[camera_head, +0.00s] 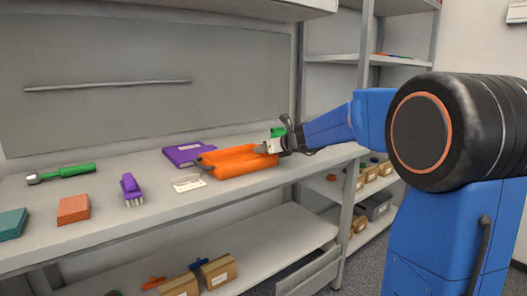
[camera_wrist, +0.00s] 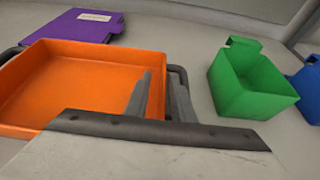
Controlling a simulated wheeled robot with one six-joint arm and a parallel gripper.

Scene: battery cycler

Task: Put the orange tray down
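The orange tray (camera_head: 245,168) is at the right part of the worktop, beside my gripper (camera_head: 272,147). In the wrist view the orange tray (camera_wrist: 70,85) fills the left side, looks empty and has dark handles at its ends. My gripper's fingers (camera_wrist: 160,98) straddle its right end by the dark handle, one inside the wall and one outside, and look closed on it. The exact contact is partly hidden. The tray is at or very near worktop height; I cannot tell whether its underside touches.
A white label card (camera_head: 188,183), purple brush (camera_head: 131,188) and green-handled tool (camera_head: 65,172) lie left, with bare worktop between.

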